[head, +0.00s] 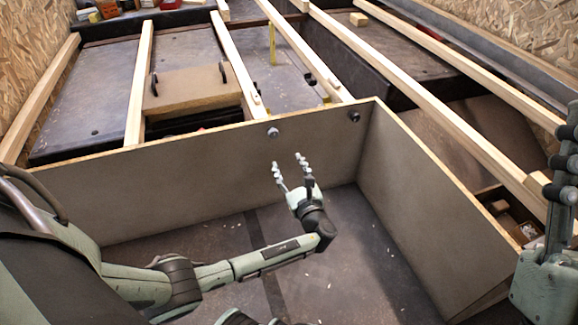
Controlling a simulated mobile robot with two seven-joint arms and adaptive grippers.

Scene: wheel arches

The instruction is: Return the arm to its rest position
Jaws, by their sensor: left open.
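My left arm (230,267) comes in from the lower left and reaches across the lower middle of the head view. Its left gripper (287,161) points up and away, with its two pale fingers spread apart and nothing between them. The gripper is in front of the grey face of a long low panel (180,187), below a dark round knob (272,132). Whether the fingertips touch the panel cannot be told.
A second panel (425,215) meets the long one at a corner on the right. Dark floor (370,270) with pale flecks lies inside this corner. Behind the panels, several wooden beams (235,60) run away over dark boxes. A brown board (195,88) with two handles lies between beams.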

